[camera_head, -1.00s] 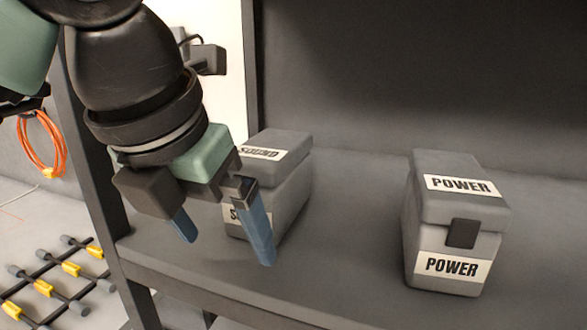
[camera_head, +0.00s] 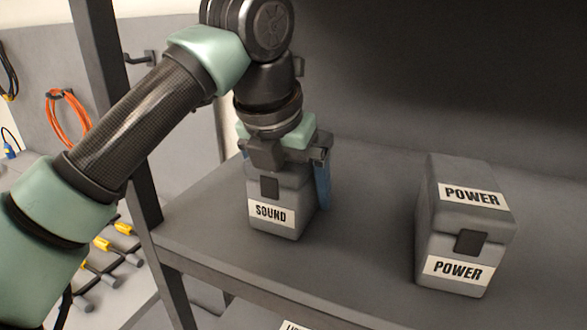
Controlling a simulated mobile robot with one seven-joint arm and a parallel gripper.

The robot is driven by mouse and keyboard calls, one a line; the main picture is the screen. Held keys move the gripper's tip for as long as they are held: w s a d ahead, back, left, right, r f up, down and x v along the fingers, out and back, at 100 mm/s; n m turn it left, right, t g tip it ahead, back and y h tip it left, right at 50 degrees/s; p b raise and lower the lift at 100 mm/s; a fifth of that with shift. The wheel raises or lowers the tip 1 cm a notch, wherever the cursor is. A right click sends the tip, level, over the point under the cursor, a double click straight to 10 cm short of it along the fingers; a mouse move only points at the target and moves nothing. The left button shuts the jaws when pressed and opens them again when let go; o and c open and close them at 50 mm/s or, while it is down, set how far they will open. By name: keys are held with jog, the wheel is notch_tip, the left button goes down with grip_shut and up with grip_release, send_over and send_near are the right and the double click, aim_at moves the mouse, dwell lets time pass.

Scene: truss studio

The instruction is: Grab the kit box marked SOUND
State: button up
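The grey kit box marked SOUND (camera_head: 282,222) stands upright on the shelf, left of centre, its label and dark latch facing me. My gripper (camera_head: 286,178) points down over it and hides most of its lid. One blue finger shows along the box's right side. The other finger is hidden, so I cannot tell whether the fingers press on the box or only stand around it. The box appears to rest on the shelf.
A similar grey box marked POWER (camera_head: 459,222) stands to the right on the same shelf (camera_head: 365,240), with free room between the boxes. A dark shelf post (camera_head: 125,130) rises at the left. A partly visible label (camera_head: 294,325) shows below the shelf edge.

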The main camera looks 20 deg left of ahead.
jog(key=c, duration=1.6)
jog(key=shift+r, duration=0.15)
